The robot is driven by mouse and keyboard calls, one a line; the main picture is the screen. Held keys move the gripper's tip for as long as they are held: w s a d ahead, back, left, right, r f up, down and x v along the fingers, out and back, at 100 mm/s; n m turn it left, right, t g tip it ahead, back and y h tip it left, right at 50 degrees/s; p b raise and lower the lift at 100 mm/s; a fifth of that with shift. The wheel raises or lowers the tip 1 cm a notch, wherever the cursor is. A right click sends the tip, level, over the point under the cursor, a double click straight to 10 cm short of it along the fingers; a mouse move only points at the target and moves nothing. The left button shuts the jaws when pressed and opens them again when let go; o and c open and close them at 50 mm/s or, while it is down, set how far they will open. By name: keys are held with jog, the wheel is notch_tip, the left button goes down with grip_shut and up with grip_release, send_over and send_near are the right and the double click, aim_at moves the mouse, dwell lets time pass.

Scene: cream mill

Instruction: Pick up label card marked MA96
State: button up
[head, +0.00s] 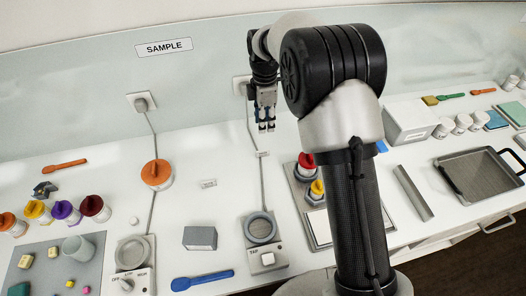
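A small white card (208,183) stands on the white bench, left of centre, with dark marks too small to read. Another small pale tag (262,154) shows behind the round-topped device, just below my gripper in the picture; its marks are also unreadable. I cannot tell which of them, if either, reads MA96. My gripper (266,127) points down over the back of the bench, its fingertips apart from both cards in the picture. Nothing shows held in it, but its finger opening is too small to judge. My arm hides part of the bench right of centre.
An orange-topped jar (156,174), a grey block (200,238) and a device with a round top (260,230) surround the white card. A blue spoon (203,281) lies in front. Cables run to wall sockets. Red and yellow-topped containers stand beside my arm.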

jog(key=b, duration=0.2)
send_over(263, 154)
jog(key=f, duration=0.9)
jog(key=shift+w+d+f, duration=0.2)
jog(key=shift+w+f, duration=0.15)
jog(key=shift+w, duration=0.05)
notch_tip(263, 154, down, 5)
jog(key=shift+s+d+f+b, duration=0.1)
jog(key=shift+d+b, duration=0.05)
jog(key=shift+b, duration=0.7)
grip_shut()
